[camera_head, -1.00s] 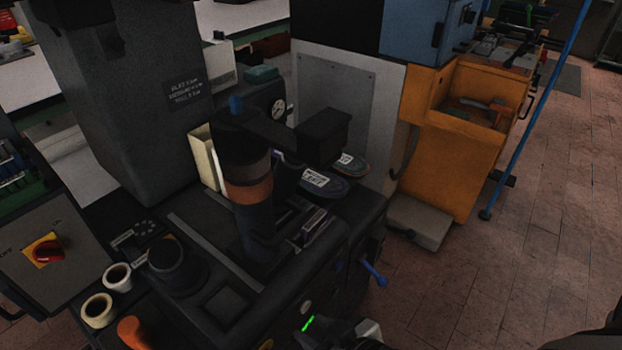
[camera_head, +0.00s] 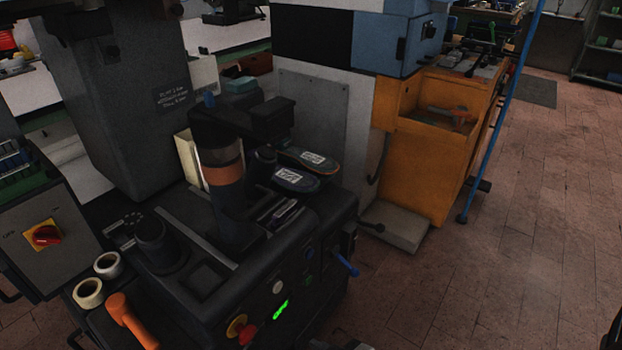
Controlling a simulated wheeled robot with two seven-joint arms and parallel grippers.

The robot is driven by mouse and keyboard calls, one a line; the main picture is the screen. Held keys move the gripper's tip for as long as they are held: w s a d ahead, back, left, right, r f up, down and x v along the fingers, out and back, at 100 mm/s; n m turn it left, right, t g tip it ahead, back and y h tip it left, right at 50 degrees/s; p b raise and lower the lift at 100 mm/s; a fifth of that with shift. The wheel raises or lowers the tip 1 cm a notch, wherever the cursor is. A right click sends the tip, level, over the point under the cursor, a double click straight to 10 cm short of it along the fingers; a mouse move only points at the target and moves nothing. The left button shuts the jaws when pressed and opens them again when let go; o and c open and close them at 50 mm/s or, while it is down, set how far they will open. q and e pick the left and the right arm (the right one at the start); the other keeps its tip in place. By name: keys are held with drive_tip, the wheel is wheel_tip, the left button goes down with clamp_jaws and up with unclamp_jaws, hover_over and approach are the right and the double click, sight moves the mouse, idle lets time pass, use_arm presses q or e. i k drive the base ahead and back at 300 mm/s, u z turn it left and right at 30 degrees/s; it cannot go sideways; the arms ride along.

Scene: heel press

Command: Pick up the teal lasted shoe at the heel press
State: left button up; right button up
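Two lasted shoes lie side by side on the dark heel press, white labels facing up. The near shoe (camera_head: 296,180) has a bluish-teal edge. The far shoe (camera_head: 314,161) has a brownish and bluish edge. I cannot tell surely from their colours which is the teal one. The heel press (camera_head: 215,265) has an upright dark post with an orange band (camera_head: 222,173) left of the shoes.
An orange cabinet (camera_head: 425,165) and a blue pole (camera_head: 500,110) stand to the right. A pale step (camera_head: 395,226) lies on the floor. A blue-handled lever (camera_head: 346,264) sticks out of the press front. An orange-handled tool (camera_head: 132,322) and tape rolls (camera_head: 89,293) lie at left.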

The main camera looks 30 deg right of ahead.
sight(317, 165)
drive_tip(key=u, duration=0.1)
drive_tip(key=k, duration=0.65)
drive_tip(key=z, duration=0.9)
drive_tip(key=i, duration=0.65)
drive_tip(key=z, duration=1.5)
drive_tip(key=i, duration=2.15)
drive_tip(key=u, duration=3.8)
